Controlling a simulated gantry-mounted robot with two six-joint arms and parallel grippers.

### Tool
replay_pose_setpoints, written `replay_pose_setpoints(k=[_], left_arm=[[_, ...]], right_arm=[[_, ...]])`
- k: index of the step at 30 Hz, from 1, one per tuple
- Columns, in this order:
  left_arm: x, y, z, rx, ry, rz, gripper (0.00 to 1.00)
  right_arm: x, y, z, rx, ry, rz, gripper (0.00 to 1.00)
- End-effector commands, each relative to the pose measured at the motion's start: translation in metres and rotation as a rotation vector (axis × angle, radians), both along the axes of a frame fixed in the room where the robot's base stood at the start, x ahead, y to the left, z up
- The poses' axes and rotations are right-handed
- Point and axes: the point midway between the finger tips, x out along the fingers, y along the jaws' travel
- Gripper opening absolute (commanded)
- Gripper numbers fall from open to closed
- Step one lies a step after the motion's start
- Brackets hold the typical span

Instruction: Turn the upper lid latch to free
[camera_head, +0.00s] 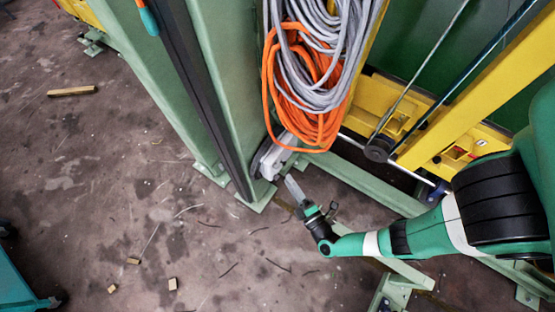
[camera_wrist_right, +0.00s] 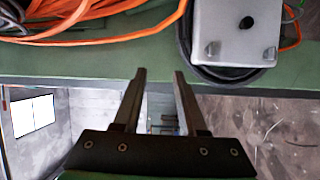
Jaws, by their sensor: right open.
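A pale grey box (camera_wrist_right: 236,35) shows in the right wrist view at the upper right. It has a black knob (camera_wrist_right: 247,22) and two small grey latch-like tabs, one on the left (camera_wrist_right: 212,48) and one on the right (camera_wrist_right: 269,53). I cannot tell which is the upper latch or how it is turned. In the head view the box (camera_head: 277,157) sits low by the green post. My right gripper (camera_head: 290,184) is just below it, open and empty; its fingers (camera_wrist_right: 160,74) point left of the box in the wrist view. My left gripper is not in view.
Orange cable (camera_head: 270,85) and grey cable (camera_head: 335,95) hang in coils above the box. A green post (camera_head: 215,85) stands to the left and yellow machinery (camera_head: 430,140) to the right. Wood pieces (camera_head: 71,91) lie on the open concrete floor at left.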

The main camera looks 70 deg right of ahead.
Motion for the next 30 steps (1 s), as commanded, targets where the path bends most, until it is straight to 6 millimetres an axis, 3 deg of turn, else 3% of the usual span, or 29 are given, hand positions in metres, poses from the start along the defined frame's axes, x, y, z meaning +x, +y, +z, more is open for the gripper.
replay_pose_setpoints(k=[1,3,6,19,26,30], left_arm=[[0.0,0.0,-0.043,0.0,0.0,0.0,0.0],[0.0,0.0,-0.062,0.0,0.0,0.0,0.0],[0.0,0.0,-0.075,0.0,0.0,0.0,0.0],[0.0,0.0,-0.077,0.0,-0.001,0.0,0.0],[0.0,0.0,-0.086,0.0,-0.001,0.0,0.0],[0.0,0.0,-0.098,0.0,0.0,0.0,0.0]], right_arm=[[-0.016,-0.002,-0.052,-0.013,0.038,0.014,0.41],[-0.029,-0.004,-0.076,-0.023,0.067,0.028,0.41],[-0.036,-0.004,-0.093,-0.029,0.084,0.041,0.41],[-0.027,-0.006,-0.091,-0.022,0.072,0.042,0.41],[-0.012,-0.021,-0.092,-0.025,0.075,0.036,0.41],[0.009,-0.034,-0.093,-0.025,0.071,0.038,0.41]])
